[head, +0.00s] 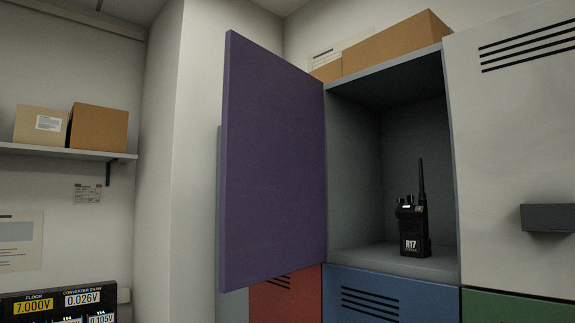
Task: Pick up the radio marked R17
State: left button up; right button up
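A black handheld radio marked R17 (412,231) stands upright on the floor of an open locker compartment (357,170) in the head view. Its antenna points up and its label faces me. The compartment's purple door (272,165) is swung open to the left. Neither of my grippers shows in this view.
Closed red, blue (390,300) and green locker doors lie below, and a grey door (510,150) with a dark handle (549,217) is to the right. Cardboard boxes (395,45) sit on top. A shelf (60,151) with two boxes and a display panel (60,303) are at left.

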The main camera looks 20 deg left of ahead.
aim_at(414, 242)
jog(key=i+j+z, duration=0.3)
jog(key=j, duration=0.6)
jog(key=j+z, duration=0.25)
jog(key=j, duration=0.6)
jog(key=i+j+z, duration=0.1)
jog(key=j+z, duration=0.2)
jog(key=j, duration=0.65)
